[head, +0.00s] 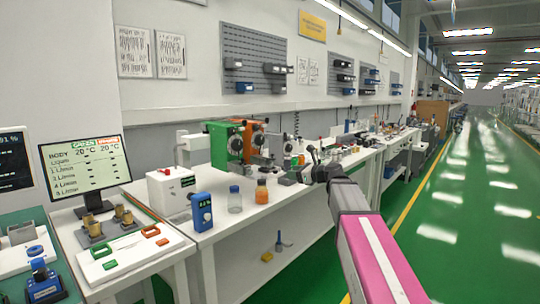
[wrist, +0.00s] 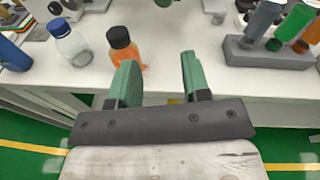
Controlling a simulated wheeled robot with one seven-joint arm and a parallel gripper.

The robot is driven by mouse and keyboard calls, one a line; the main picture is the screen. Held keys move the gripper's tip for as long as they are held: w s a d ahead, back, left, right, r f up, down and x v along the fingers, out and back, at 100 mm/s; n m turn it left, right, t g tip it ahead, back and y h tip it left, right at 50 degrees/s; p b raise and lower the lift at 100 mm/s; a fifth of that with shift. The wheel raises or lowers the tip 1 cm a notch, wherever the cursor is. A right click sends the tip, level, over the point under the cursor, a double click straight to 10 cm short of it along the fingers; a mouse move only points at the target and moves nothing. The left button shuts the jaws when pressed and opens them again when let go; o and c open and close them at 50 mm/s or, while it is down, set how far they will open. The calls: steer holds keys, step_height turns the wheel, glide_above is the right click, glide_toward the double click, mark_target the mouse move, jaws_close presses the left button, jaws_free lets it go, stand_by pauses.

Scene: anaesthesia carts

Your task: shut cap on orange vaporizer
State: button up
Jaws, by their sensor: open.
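The orange vaporizer (head: 256,135) stands on the white bench in the head view, just right of and behind a green vaporizer (head: 226,146). Its black dial shows, but I cannot make out its cap or whether it is open. My gripper (head: 311,155) is to the right of the vaporizers, over the bench's front part. In the wrist view my gripper (wrist: 157,80) has its two green fingers spread, with nothing between them. The orange vaporizer is not clearly visible in the wrist view.
An orange bottle with a black cap (wrist: 125,52) stands left of my fingers. A clear blue-capped bottle (wrist: 72,46) stands farther left. A grey rack (wrist: 268,55) with coloured holders is at right. A blue meter (head: 202,211) stands near the bench's front edge. The aisle is clear.

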mark_target(272, 154)
step_height(272, 154, up, 6)
steer(key=w+m+y, duration=0.1)
steer(key=w+m, duration=0.1)
steer(key=m, duration=0.1)
steer(key=shift+t, duration=0.4)
steer(key=x, duration=1.1)
steer(key=shift+s+a+r, duration=0.2)
steer(key=shift+s, duration=0.2)
jaws_close()
